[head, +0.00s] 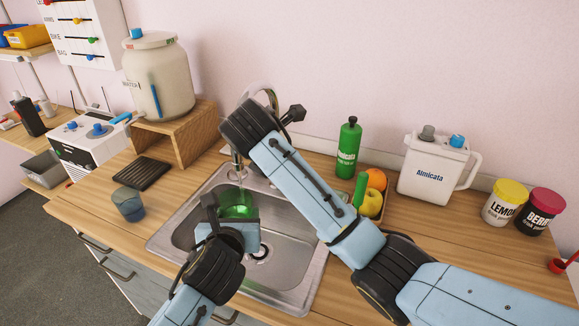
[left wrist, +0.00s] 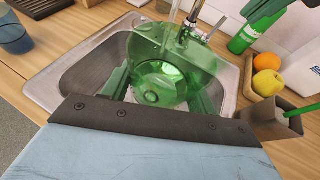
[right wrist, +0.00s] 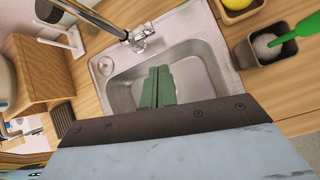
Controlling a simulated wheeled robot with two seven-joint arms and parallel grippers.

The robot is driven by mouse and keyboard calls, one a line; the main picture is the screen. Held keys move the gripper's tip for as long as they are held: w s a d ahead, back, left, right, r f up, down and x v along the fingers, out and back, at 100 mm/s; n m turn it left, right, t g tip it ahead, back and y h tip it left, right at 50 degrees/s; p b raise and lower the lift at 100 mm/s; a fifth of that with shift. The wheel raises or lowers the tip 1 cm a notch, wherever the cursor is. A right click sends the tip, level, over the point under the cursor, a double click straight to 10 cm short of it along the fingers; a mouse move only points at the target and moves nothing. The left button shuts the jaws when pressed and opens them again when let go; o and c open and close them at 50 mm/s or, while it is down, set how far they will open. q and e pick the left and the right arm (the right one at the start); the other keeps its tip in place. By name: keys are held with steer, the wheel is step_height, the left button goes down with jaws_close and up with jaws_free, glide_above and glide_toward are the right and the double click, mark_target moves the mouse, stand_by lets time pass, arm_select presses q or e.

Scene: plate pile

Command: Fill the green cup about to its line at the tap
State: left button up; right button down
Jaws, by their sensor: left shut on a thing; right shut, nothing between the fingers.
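The green cup (head: 237,205) is see-through and sits in my left gripper (head: 232,228) over the sink, below the tap spout (head: 236,165). In the left wrist view the cup (left wrist: 158,60) is between the fingers, its mouth beneath the tap (left wrist: 195,28). My right gripper (right wrist: 157,85) is shut and empty over the sink, beside the tap (right wrist: 138,38) in the right wrist view. In the head view its fingers and much of the tap are hidden by my right arm.
The steel sink (head: 178,235) is set in the wooden counter. A blue cup (head: 128,204) and dark rack (head: 142,173) stand left. A green bottle (head: 348,148), fruit tray (head: 372,208), white jug (head: 432,165) and two jars (head: 505,203) stand right. A large dispenser (head: 160,80) is behind.

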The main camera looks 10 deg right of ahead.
steer(key=w+d+f+n, duration=0.3)
steer(key=w+f+n, duration=0.2)
steer(key=w+f, duration=0.1)
steer(key=shift+w+d+f+t, duration=0.25)
steer(key=shift+w+t, duration=0.15)
steer(key=shift+w, duration=0.1)
stand_by(0.4)
